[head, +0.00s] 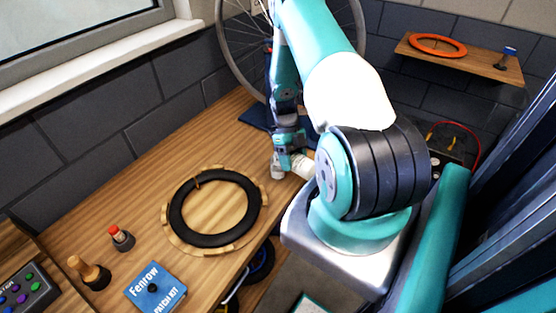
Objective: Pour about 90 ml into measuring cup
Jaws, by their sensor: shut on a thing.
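My gripper (288,155) is at the far right part of the wooden bench and is small in the head view. It is shut on a pale, whitish container (303,165), which looks tilted and is partly hidden by my arm. A small pale cup-like thing (277,171) stands just below and left of the gripper, close to the bench's edge. It may be the measuring cup, but I cannot read any marks on it. I cannot see any liquid or its level.
A black ring on a wooden disc (168,225) lies mid-bench. A red-capped small bottle (122,238), a wooden-handled tool (90,272) and a blue patch kit box (155,288) are nearer. A bicycle wheel (222,45) stands behind. The bench (150,175) is clear along the wall.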

